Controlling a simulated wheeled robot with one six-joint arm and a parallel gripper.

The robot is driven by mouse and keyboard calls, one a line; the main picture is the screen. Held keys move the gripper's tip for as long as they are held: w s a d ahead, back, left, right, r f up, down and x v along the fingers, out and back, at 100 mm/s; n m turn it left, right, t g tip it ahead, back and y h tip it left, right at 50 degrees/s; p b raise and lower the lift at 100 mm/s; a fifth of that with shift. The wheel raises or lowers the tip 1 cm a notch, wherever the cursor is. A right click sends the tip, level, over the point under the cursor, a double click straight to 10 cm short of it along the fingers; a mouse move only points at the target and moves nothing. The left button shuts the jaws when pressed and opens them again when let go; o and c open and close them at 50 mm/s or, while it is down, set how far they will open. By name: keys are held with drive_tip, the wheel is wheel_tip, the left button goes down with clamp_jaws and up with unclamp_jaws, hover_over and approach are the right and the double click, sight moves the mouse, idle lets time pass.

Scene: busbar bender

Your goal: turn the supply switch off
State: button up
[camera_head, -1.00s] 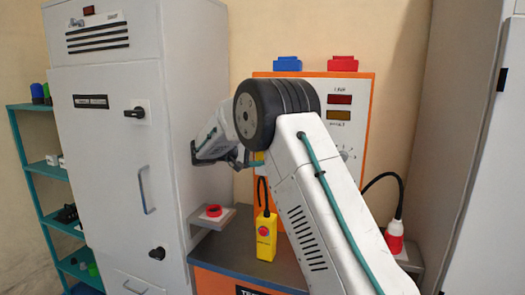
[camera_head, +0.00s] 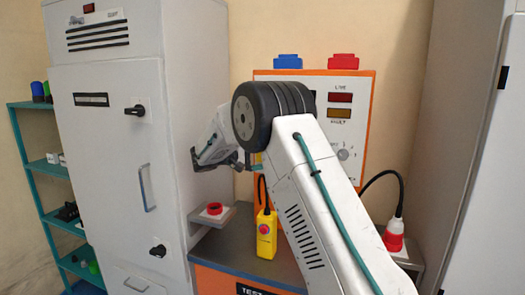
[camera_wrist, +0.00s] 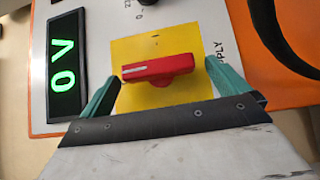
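The supply switch (camera_wrist: 160,69) is a red rotary handle on a yellow plate (camera_wrist: 185,42), with partly visible "SUPPLY" lettering beside it. In the wrist view the handle lies nearly level across the picture, a pale mark on its left end. My gripper (camera_wrist: 166,88) is open, its two teal fingers on either side of the handle with gaps to both ends. I cannot tell how deep the fingertips reach. In the head view my gripper (camera_head: 243,163) is at the left side of the orange-edged panel (camera_head: 366,120); my arm hides the switch there.
A green lit display (camera_wrist: 65,65) is left of the switch. Below the panel, a yellow pendant (camera_head: 266,238) and a red button box (camera_head: 213,210) are near the bench (camera_head: 238,255). A grey cabinet (camera_head: 110,190) stands close at left. A red plug (camera_head: 394,236) is at right.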

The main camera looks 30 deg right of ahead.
drive_tip(key=a, duration=0.7)
drive_tip(key=shift+w+a, duration=0.35)
drive_tip(key=shift+w, duration=0.1)
